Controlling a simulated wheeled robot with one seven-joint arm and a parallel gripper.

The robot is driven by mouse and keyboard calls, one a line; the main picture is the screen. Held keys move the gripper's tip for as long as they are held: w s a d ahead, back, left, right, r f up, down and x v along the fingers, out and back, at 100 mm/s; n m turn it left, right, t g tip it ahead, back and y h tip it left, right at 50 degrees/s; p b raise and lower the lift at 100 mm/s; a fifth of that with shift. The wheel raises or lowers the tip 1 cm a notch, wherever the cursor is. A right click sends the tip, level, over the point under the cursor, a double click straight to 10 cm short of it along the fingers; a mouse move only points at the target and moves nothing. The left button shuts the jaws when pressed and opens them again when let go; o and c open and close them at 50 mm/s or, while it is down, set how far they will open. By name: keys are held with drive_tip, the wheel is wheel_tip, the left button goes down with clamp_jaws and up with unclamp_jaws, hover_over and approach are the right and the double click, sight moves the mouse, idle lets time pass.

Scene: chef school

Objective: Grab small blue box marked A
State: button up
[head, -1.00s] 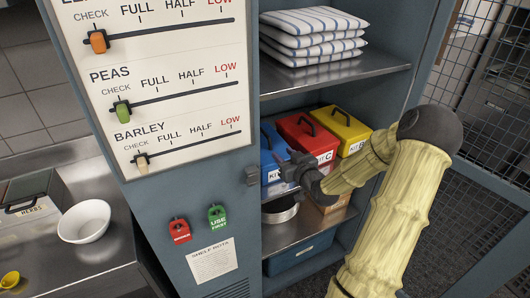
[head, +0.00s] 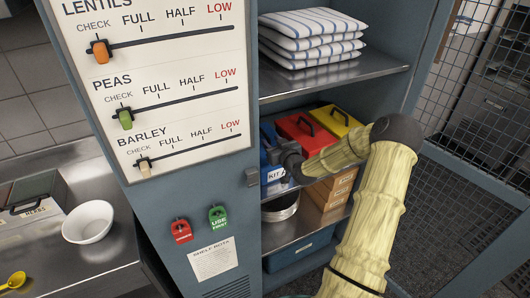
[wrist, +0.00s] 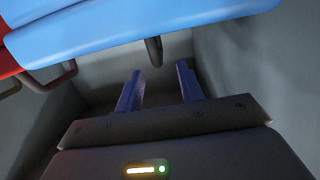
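The small blue box marked KIT A (head: 277,175) sits on the middle shelf of the open cabinet, left of the red box. My gripper (head: 280,153) is at its top and hides part of it in the head view. In the wrist view the blue box (wrist: 180,22) fills the top, with its dark handle (wrist: 153,52) seen nearly end-on. My gripper (wrist: 158,72) is open, its two fingers apart on either side of the handle in the picture. I cannot tell whether the handle is between them in depth.
A red box (head: 300,125) and a yellow box (head: 335,119) stand to the right on the same shelf. Folded striped cloths (head: 310,35) lie on the shelf above. A round metal tin (head: 280,208) and cardboard boxes (head: 330,190) are below. The cabinet's left wall is close.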

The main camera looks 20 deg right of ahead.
sight(267, 136)
drive_tip(key=w, duration=0.1)
drive_tip(key=w+p, duration=0.1)
drive_tip(key=w, duration=0.1)
drive_tip(key=w+p, duration=0.1)
drive_tip(key=w, duration=0.1)
drive_tip(key=shift+f, duration=0.35)
clamp_jaws()
idle(1.3)
drive_tip(key=shift+r, duration=0.15)
